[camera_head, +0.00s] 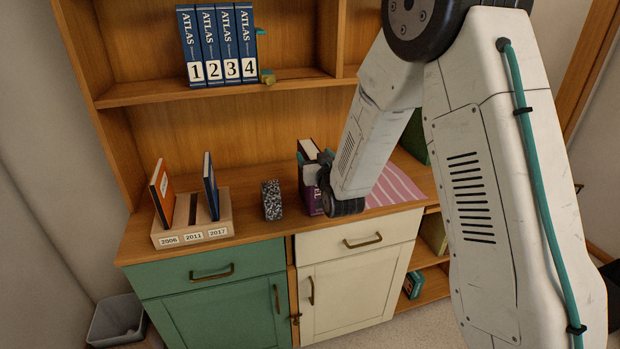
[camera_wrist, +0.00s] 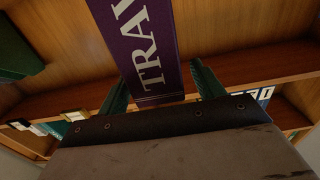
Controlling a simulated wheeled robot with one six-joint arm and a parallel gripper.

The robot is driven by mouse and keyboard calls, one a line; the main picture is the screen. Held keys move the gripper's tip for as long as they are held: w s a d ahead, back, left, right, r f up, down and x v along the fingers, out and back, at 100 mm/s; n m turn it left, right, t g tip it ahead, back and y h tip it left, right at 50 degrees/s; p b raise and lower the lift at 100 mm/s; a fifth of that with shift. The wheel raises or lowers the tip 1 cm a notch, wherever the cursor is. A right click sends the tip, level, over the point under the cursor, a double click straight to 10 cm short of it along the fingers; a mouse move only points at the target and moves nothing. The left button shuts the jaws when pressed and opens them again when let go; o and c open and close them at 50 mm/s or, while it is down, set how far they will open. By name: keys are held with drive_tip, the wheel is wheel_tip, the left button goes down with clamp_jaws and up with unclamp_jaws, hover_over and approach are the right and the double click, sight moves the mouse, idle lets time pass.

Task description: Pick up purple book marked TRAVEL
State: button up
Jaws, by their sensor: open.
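The purple book (camera_wrist: 143,48) marked TRAVEL stands on the cabinet top; its spine with the white letters "TRAV" fills the upper middle of the wrist view. In the head view only a strip of the purple book (camera_head: 312,198) shows, the rest hidden by my arm. My gripper (camera_wrist: 158,85) is open, with one teal finger on each side of the spine in the wrist view. Whether the fingers touch the book, I cannot tell. In the head view my gripper is mostly hidden behind my wrist.
A speckled block (camera_head: 272,200) stands left of the book. A wooden slotted holder (camera_head: 230,222) with an orange book (camera_head: 163,194) and a blue book (camera_head: 210,187) is farther left. Blue atlases (camera_head: 218,45) stand on the shelf above. A pink striped mat (camera_head: 396,187) lies to the right.

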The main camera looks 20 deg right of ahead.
drive_tip(key=shift+w, duration=1.1)
drive_tip(key=c, duration=1.5)
clamp_jaws()
drive_tip(key=shift+r, duration=0.1)
